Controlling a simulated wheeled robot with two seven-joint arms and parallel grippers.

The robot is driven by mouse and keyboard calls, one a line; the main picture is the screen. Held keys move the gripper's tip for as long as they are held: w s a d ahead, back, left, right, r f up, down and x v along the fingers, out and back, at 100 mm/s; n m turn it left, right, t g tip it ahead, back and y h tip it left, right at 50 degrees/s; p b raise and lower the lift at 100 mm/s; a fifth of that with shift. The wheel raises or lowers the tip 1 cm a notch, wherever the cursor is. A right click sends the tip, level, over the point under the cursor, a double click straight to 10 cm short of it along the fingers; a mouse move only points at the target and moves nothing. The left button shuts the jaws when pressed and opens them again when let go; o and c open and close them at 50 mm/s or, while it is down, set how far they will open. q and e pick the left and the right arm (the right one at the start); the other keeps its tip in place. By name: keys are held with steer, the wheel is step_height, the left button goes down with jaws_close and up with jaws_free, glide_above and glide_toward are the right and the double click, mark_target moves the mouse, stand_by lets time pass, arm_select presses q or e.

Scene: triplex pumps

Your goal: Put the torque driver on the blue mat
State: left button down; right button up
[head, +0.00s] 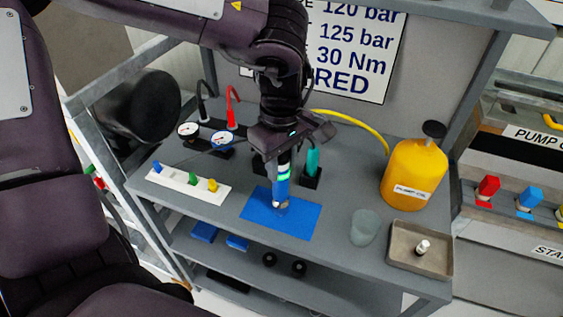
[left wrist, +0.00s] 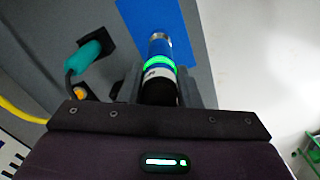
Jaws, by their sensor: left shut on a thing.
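The torque driver (head: 281,188) is a blue and black tool with a glowing green ring and a metal tip. My left gripper (head: 284,158) is shut on its black upper part and holds it roughly upright, tip down, over the blue mat (head: 301,222). The tip looks at or just above the mat; I cannot tell whether it touches. In the left wrist view, the driver (left wrist: 160,65) sits between the fingers, with the mat (left wrist: 183,33) beyond its tip. My right gripper is not in view.
A teal-handled tool (head: 312,160) stands in a dark holder just right of the driver. A white strip with coloured pegs (head: 188,186) lies left of the mat. A clear cup (head: 365,228), a tray (head: 408,262) and a yellow oil jug (head: 413,175) stand to the right.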

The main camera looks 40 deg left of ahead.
arm_select(q)
steer(key=shift+s, duration=0.1)
steer(key=c, duration=1)
jaws_free()
steer(key=shift+c, duration=0.2)
step_height(320, 180, up, 12)
steer(key=shift+r+p, duration=0.1)
steer(key=shift+p, duration=0.4)
